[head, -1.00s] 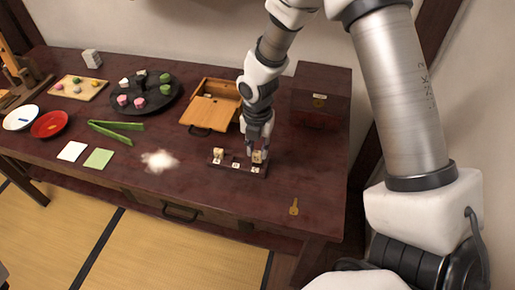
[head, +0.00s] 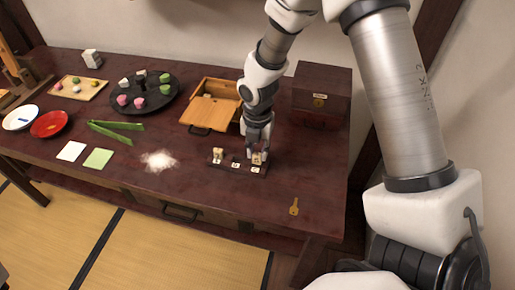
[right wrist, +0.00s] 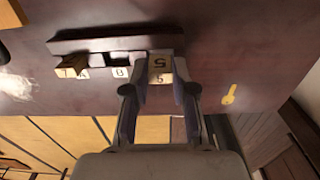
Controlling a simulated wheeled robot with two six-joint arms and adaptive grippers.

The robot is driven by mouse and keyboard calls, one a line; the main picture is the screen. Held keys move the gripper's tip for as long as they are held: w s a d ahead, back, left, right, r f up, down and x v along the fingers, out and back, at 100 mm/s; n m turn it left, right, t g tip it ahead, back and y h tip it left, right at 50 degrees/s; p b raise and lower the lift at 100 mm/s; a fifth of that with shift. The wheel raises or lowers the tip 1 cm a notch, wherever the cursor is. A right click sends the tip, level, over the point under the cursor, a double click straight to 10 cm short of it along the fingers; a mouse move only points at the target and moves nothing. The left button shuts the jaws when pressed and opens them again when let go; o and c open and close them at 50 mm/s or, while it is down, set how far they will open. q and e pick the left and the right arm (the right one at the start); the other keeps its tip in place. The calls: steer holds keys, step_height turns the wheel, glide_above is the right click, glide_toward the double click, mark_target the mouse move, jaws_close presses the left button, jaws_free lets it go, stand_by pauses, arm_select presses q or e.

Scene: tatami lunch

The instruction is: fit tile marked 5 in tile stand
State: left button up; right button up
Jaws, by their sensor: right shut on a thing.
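My right gripper (head: 257,148) points down over the stand's right end, shut on the tile marked 5 (right wrist: 160,62). My left gripper is out of view.
A wooden box with a sliding lid (head: 211,108) lies behind the stand, and a dark chest (head: 322,98) stands at the back right. A brass key (head: 294,206) lies right of the stand. White powder (head: 159,160) lies to its left. The table between stand and key is clear.

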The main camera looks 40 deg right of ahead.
steer(key=shift+f+b, duration=0.35)
steer(key=shift+f, duration=0.5)
steer(key=o, duration=0.8)
steer(key=shift+r, duration=0.1)
step_height(320, 180, up, 12)
stand_by(0.3)
